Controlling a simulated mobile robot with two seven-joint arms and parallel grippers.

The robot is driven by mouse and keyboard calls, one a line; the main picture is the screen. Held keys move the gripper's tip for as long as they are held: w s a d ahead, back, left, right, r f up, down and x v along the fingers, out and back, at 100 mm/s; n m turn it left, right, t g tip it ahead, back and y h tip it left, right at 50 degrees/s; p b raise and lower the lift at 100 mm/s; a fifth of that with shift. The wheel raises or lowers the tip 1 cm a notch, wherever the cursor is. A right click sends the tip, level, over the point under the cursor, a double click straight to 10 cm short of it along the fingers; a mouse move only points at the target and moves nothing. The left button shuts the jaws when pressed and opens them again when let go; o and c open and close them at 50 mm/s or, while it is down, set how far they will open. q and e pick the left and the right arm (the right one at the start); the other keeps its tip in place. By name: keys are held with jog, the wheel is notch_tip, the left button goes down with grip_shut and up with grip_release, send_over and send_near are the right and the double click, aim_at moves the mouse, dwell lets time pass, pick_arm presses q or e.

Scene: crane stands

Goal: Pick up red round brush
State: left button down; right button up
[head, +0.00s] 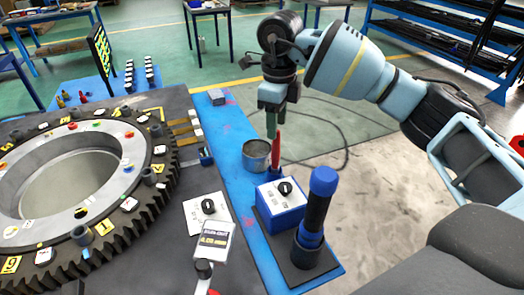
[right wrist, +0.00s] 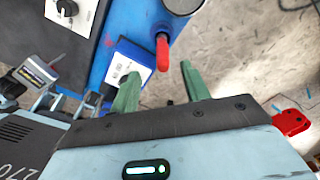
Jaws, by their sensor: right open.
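The red round brush (head: 276,153) stands upright near the right edge of the blue table, beside a metal can. Its red upper part shows, with a darker part below it. In the right wrist view the red part (right wrist: 162,52) lies just beyond the fingertips, roughly between them. My right gripper (head: 271,128) is open and empty, with green fingers pointing down directly above the brush. The open fingers (right wrist: 158,78) also show in the right wrist view. I see no clear gap or contact between fingers and brush. My left gripper is not in view.
The metal can (head: 257,155) stands close to the brush's left. A blue box with a black knob (head: 280,203) and a dark cylinder with a blue cap (head: 317,207) stand nearer. A large gear ring (head: 158,190) fills the left. Open floor lies right.

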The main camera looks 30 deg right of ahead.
aim_at(276, 144)
jog(key=shift+w+a, duration=0.1)
jog(key=shift+w, duration=0.1)
jog(key=shift+s, duration=0.2)
jog(key=shift+s+f, duration=0.1)
jog(key=shift+f, duration=1.4)
jog(key=shift+w+d+f, duration=0.15)
jog(key=shift+f, duration=1)
jog(key=shift+w+d+f, duration=0.1)
jog(key=shift+w+f, duration=0.05)
jog(key=shift+f, duration=1)
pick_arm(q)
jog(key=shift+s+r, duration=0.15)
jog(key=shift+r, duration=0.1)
pick_arm(e)
jog(key=shift+c, duration=0.3)
